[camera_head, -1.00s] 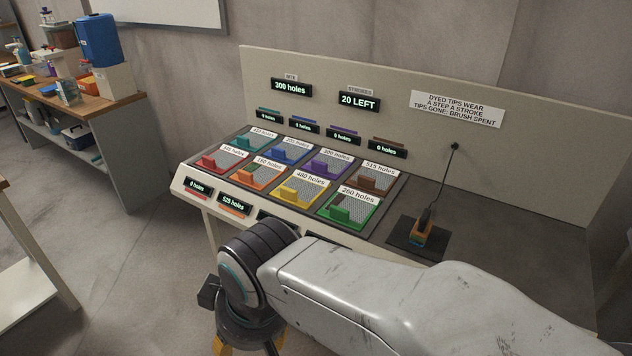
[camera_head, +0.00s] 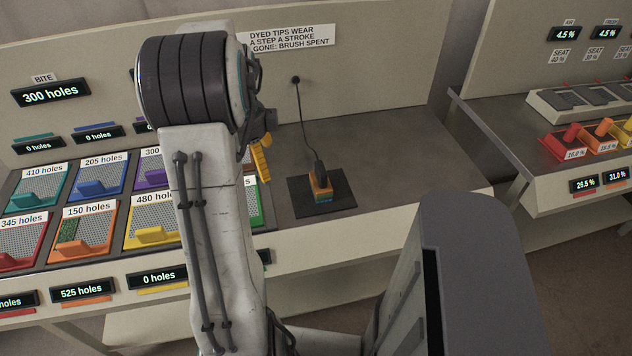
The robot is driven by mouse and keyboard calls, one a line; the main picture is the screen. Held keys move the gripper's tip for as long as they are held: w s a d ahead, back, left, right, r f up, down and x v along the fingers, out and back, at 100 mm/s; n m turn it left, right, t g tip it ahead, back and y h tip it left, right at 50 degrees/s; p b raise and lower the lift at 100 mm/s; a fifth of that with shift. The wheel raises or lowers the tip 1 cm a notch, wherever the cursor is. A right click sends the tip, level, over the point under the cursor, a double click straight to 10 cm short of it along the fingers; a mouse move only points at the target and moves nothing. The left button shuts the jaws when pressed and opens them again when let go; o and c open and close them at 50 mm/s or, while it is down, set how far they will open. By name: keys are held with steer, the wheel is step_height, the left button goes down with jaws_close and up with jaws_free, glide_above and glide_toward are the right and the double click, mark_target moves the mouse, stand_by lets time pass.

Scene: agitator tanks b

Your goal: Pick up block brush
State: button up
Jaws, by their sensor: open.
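The block brush (camera_head: 320,187) stands on a dark square mat (camera_head: 339,197) on the bench. It has an orange block with a teal lower edge and a black top, and a black cord runs from it up to the back panel. My gripper (camera_head: 262,158) is left of the brush, mostly hidden behind my wrist and forearm. Only a yellow finger part shows. It is open and apart from the brush. Nothing is seen in it.
Coloured card trays with hole counters, such as the teal tray (camera_head: 39,187) and orange tray (camera_head: 84,231), fill the bench at left. A second bench at right holds red (camera_head: 562,143) and orange handled blocks. Bare bench surface lies right of the mat.

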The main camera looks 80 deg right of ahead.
mark_target(317, 168)
steer(key=s+d+f+m, duration=0.2)
steer(key=s+m, duration=0.1)
steer(key=s, duration=0.1)
steer(key=s+d+f+m, duration=0.1)
steer(key=s+m, duration=0.2)
steer(key=s, duration=0.1)
steer(key=s+d+f+m, duration=0.2)
steer(key=s+m, duration=0.1)
steer(key=s, duration=0.2)
steer(key=shift+s+d+f+m+y, duration=0.1)
steer(key=shift+d+f+m+y, duration=0.25)
steer(key=shift+m+y, duration=0.05)
steer(key=shift+s+f, duration=0.2)
steer(key=shift+f, duration=0.45)
steer(key=shift+f+p, duration=0.35)
steer(key=shift+f, duration=2.6)
steer(key=c, duration=1.4)
